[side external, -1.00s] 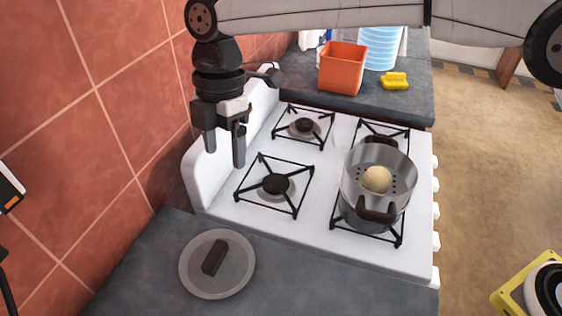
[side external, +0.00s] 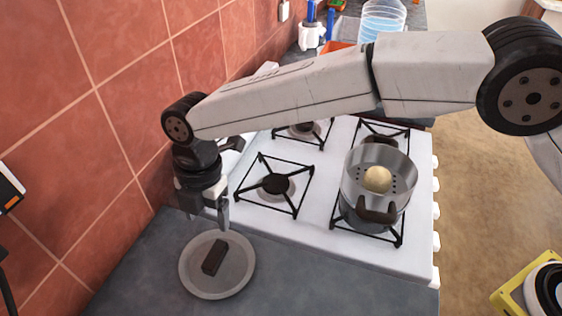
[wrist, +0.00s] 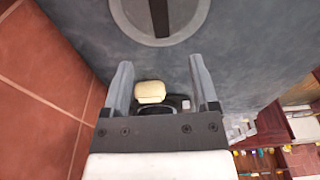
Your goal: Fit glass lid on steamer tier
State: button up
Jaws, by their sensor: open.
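The glass lid (side external: 234,278), a grey disc with a dark bar handle (side external: 213,257), lies flat on the dark counter in front of the stove. In the wrist view the lid (wrist: 190,18) is cut off at the top edge. The steamer tier (side external: 402,174) is a metal vessel with a perforated floor and a pale round bun (side external: 377,179) inside. It sits on the pot (side external: 375,222) on the front right burner, with no lid on it. My gripper (side external: 208,220) is open and empty, pointing down above the counter near the lid's far edge. Its spread fingers (wrist: 160,68) show in the wrist view.
The white stove (side external: 300,240) has several burner grates. A tiled wall (side external: 110,100) stands close left of my gripper. In the wrist view, a small cream block (wrist: 150,92) and a dark object appear between the fingers. An orange bin is mostly hidden behind my arm.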

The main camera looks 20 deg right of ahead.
aim_at(214, 254)
notch_tip(214, 254, down, 3)
jog(key=shift+s+a+f, duration=0.1)
jog(key=shift+f, duration=1.15)
jog(key=shift+s+a+f, duration=0.15)
jog(key=shift+s+f, duration=0.05)
jog(key=shift+f, duration=1.1)
jog(key=shift+s+a+f, duration=0.1)
jog(key=shift+s+f, duration=0.05)
jog(key=shift+f, duration=1.15)
grip_shut()
